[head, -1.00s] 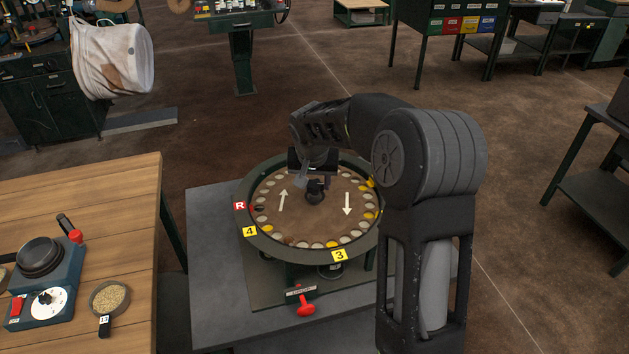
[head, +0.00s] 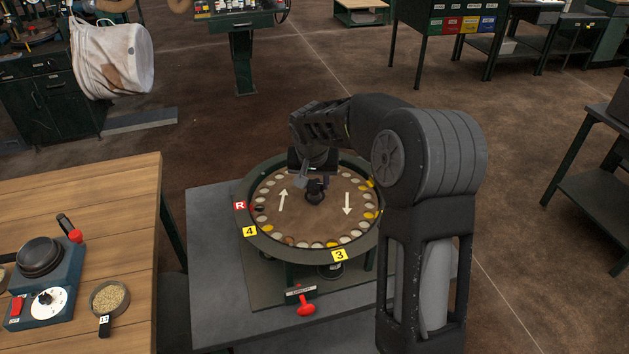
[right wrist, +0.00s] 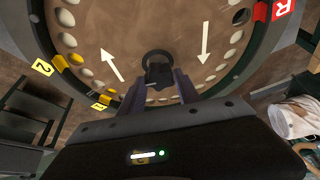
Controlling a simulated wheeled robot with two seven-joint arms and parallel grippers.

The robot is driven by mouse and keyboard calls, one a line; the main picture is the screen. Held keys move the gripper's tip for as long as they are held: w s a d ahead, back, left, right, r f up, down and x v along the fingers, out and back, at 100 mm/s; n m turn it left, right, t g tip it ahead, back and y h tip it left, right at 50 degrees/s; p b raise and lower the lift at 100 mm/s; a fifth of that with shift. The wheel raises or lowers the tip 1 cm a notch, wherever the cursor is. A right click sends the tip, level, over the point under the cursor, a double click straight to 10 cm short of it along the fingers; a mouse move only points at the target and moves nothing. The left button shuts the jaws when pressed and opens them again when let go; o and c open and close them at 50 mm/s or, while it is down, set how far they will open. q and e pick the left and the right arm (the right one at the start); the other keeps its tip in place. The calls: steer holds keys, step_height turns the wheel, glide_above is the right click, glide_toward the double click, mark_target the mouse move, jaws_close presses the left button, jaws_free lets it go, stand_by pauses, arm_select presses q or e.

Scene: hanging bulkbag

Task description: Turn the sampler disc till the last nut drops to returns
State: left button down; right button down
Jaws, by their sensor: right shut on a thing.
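The sampler disc (head: 315,222) is a round brown plate with a ring of pale pockets and two white arrows, inside a dark green rim. My right gripper (head: 316,183) is over its centre, shut on the black centre knob (right wrist: 158,66). A brownish spot, perhaps a nut, shows in a pocket (head: 289,240) between labels 4 and 3. The red R label (head: 239,206) is on the left rim, beside a dark opening (head: 259,208). Yellow patches show near the numbered labels. My arm hides part of the right rim. My left gripper is out of view.
A red handle (head: 305,308) sticks out at the front of the sampler's grey table (head: 220,310). On the left, a wooden bench (head: 120,215) bears a blue device (head: 45,285) and a dish of grains (head: 110,297). A white bulk bag (head: 115,58) hangs at back left.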

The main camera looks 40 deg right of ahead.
steer(key=shift+m+b, duration=0.4)
steer(key=shift+m, duration=0.1)
steer(key=shift+a+f+m+g+h+b, duration=0.1)
steer(key=shift+m+g+h+b, duration=0.25)
steer(key=shift+m, duration=0.25)
steer(key=shift+w+m+g+h+b, duration=0.15)
steer(key=shift+m+g+h+b, duration=0.2)
steer(key=shift+m, duration=0.85)
steer(key=m+g, duration=0.1)
steer(key=m, duration=0.1)
steer(key=shift+m, duration=0.4)
steer(key=shift+w+m+g, duration=0.1)
steer(key=shift+m+g, duration=0.6)
steer(key=shift+m, duration=1)
steer(key=c, duration=0.9)
jaws_free()
steer(key=shift+o, duration=0.2)
steer(key=shift+r, duration=0.2)
